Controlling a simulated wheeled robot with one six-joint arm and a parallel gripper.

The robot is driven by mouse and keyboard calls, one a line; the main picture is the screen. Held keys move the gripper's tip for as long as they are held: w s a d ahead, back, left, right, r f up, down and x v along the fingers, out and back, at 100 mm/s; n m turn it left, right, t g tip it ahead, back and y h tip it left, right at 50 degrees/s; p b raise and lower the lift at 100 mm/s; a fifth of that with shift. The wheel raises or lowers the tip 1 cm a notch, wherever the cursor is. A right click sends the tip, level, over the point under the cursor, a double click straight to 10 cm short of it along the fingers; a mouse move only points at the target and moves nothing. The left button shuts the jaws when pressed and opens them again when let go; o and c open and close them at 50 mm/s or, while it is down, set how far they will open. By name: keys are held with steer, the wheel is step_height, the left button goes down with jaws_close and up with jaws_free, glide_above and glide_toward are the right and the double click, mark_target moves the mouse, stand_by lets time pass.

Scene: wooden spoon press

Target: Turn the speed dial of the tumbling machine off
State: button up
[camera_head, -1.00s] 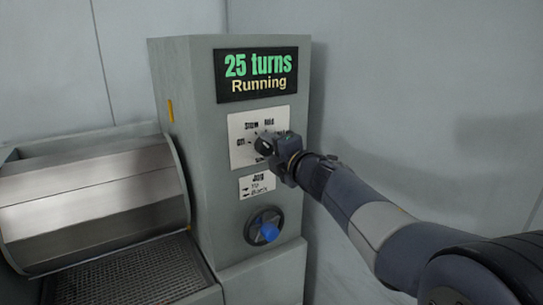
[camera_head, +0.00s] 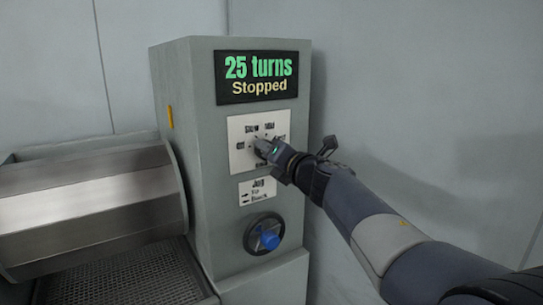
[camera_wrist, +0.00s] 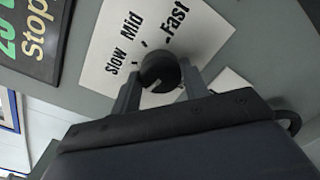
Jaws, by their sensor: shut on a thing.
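The speed dial (camera_wrist: 158,67) is a round black knob on a white label plate (camera_wrist: 100,68). My gripper (camera_wrist: 160,80) is shut on it, one finger on each side, in the wrist view. A pale mark on the knob lies on its lower side, away from the words Slow, Mid and Fast. In the head view my gripper (camera_head: 263,150) covers most of the dial. The display (camera_head: 257,77) on the grey tumbling machine (camera_head: 182,90) reads "25 turns" and "Stopped".
A blue knob (camera_head: 269,240) on a black disc sits below the dial, under a small Jog label (camera_head: 257,190). A metal drum (camera_head: 85,205) stands left of the control column, above a mesh tray (camera_head: 130,277). The grey wall right of the column is bare.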

steer(key=shift+f, duration=0.1)
stand_by(0.3)
steer(key=o, duration=1)
steer(key=shift+c, duration=0.2)
steer(key=v, duration=1)
steer(key=shift+s+d, duration=0.2)
steer(key=shift+s, duration=0.15)
steer(key=shift+w+a, duration=0.1)
steer(key=x, duration=1)
steer(key=shift+w+a, duration=0.15)
steer(key=shift+w, duration=0.15)
steer(key=shift+s, duration=0.1)
